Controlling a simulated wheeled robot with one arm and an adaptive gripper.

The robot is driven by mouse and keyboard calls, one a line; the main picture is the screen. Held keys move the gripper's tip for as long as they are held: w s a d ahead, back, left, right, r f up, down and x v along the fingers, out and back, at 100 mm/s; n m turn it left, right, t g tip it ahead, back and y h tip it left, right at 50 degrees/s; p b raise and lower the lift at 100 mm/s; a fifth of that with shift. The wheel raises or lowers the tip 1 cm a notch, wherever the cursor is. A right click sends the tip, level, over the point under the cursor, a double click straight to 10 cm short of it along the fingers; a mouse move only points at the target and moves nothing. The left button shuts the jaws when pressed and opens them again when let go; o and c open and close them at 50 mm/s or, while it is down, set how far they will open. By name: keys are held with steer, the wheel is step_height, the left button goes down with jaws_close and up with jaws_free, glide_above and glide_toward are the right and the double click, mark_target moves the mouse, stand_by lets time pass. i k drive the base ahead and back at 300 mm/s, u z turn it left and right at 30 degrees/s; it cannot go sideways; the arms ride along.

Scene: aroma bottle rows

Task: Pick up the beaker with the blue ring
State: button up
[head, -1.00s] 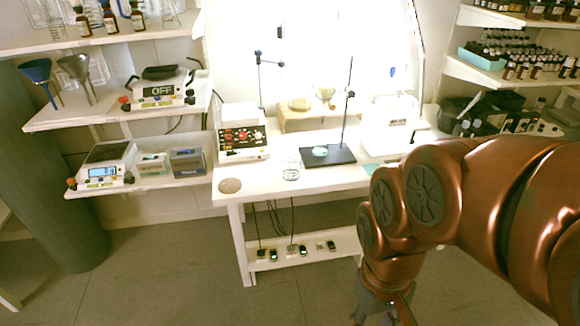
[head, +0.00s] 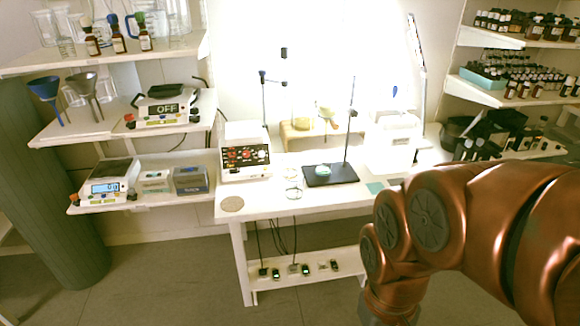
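A blue ring-like shape (head: 134,24) shows among the clear glassware on the upper left shelf, behind the small brown bottles. I cannot tell whether it belongs to a beaker. A low clear glass vessel (head: 293,188) stands on the white table, left of the black stand base; no blue ring is clear on it. My copper-coloured arm fills the right side and reaches down past the bottom edge in front of the table. My gripper is below the picture, so its fingers are hidden.
The white table (head: 262,205) holds a control box (head: 245,158), a black stand base (head: 331,174) and a round pad (head: 232,204). Left shelves carry scales (head: 107,181) and blue and grey funnels (head: 46,90). Right shelves hold many bottles. The floor (head: 170,285) at front left is clear.

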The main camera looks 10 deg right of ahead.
mark_target(324, 164)
steer(key=z, duration=1.85)
steer(key=i, duration=1.1)
steer(key=u, duration=3.55)
steer(key=i, duration=0.5)
